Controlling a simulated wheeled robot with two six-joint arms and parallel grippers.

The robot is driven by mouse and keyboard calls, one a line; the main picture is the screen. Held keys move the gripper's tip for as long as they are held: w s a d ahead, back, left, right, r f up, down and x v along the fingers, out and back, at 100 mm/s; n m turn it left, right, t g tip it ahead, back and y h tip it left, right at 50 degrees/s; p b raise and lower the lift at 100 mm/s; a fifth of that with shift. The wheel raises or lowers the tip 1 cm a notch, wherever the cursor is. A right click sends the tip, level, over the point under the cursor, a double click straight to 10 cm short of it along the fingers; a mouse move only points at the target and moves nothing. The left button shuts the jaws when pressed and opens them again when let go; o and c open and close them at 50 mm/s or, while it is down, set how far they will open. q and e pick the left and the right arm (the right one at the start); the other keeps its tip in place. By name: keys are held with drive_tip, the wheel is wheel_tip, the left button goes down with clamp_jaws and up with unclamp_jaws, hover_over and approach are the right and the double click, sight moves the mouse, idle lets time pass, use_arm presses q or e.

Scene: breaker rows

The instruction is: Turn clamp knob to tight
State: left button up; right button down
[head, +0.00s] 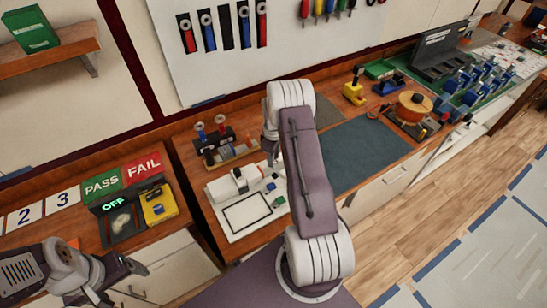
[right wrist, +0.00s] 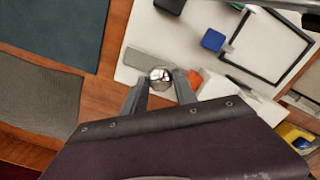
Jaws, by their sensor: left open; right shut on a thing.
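The clamp knob (right wrist: 160,75) is a small round silver cap at the edge of a white fixture plate (right wrist: 140,30). In the right wrist view, the two fingers of my right gripper (right wrist: 160,82) stand on either side of it and are shut on it. The head view shows the white fixture (head: 230,217) on the bench, with a black frame and small blue and green blocks. There, my right arm hides the knob and most of the right gripper. My left gripper (head: 122,280) is open and empty at the lower left, away from the fixture.
A rack (head: 225,150) with red and blue tools stands behind the fixture. PASS (head: 102,186) and FAIL (head: 142,168) signs, a lit OFF display and a yellow box (head: 158,204) lie to the left. A dark mat (head: 365,155) lies to the right, beside a round orange-topped device (head: 413,106).

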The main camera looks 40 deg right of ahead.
drive_tip(key=m+b, duration=0.1)
drive_tip(key=m, duration=0.4)
drive_tip(key=shift+m, duration=0.3)
drive_tip(key=m+b, duration=0.1)
drive_tip(key=m, duration=0.5)
drive_tip(key=shift+w, duration=0.1)
drive_tip(key=m, duration=0.6)
drive_tip(key=shift+m, duration=0.4)
drive_tip(key=m, duration=0.5)
drive_tip(key=shift+r+m+b, duration=0.1)
drive_tip(key=shift+m+b, duration=0.2)
drive_tip(key=shift+b, duration=0.05)
drive_tip(key=shift+m, duration=0.3)
drive_tip(key=c, duration=1)
unclamp_jaws()
drive_tip(key=shift+d, duration=0.1)
